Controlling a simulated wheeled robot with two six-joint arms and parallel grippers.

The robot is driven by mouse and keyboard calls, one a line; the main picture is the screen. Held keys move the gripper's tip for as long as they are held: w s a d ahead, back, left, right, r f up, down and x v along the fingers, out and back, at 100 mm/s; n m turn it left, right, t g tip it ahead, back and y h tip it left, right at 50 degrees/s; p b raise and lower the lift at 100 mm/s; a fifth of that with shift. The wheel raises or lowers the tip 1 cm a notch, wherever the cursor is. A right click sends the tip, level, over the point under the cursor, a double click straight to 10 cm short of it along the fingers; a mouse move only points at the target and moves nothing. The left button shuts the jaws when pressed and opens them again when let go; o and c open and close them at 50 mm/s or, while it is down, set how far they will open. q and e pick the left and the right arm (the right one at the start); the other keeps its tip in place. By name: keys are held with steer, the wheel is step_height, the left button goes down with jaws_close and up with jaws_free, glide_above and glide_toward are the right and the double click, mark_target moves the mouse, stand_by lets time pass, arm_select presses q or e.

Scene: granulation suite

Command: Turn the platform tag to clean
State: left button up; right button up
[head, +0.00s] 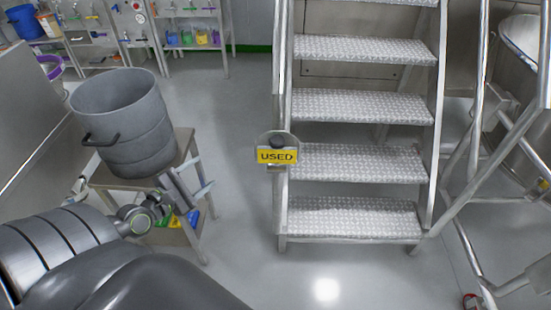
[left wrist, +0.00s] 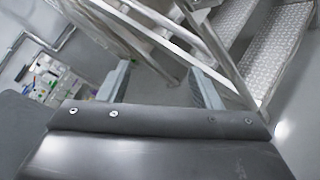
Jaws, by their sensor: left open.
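The platform tag (head: 277,156) is a yellow plate reading USED, under a dark knob on a rounded metal plate (head: 292,142). It is fixed at the left side of the metal steps (head: 360,160). My left gripper (head: 202,176) is open and empty, left of the tag and a little lower in the head view, clearly apart from it. In the left wrist view the two fingers (left wrist: 162,82) stand wide apart with nothing between them; the steps' rail and treads show beyond. The tag cannot be made out there. My right gripper is not in view.
A grey bin (head: 130,125) stands on a metal stand (head: 185,150), close to my left arm. Coloured items lie on the stand's lower shelf. Racks (head: 190,25) stand at the back. Handrails and a steel vessel (head: 525,40) are at the right. The floor before the steps is clear.

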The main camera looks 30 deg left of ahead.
arm_select(q)
steer(key=d+r+n+t+h+b, duration=0.1)
steer(key=d+r+n+h+b, duration=0.25)
steer(key=d+r+n, duration=0.4)
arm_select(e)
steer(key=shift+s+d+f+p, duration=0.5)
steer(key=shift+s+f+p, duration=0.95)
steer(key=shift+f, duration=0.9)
arm_select(q)
steer(key=p, duration=0.5)
glide_toward(271, 145)
steer(key=a+x, duration=0.1)
steer(key=x, duration=0.5)
steer(key=p+x, duration=0.1)
steer(key=x, duration=0.1)
steer(key=d+p+x, duration=0.1)
steer(key=x, duration=0.2)
steer(key=shift+s, duration=0.1)
steer(key=shift+w+d, duration=0.15)
steer(key=shift+w, duration=0.5)
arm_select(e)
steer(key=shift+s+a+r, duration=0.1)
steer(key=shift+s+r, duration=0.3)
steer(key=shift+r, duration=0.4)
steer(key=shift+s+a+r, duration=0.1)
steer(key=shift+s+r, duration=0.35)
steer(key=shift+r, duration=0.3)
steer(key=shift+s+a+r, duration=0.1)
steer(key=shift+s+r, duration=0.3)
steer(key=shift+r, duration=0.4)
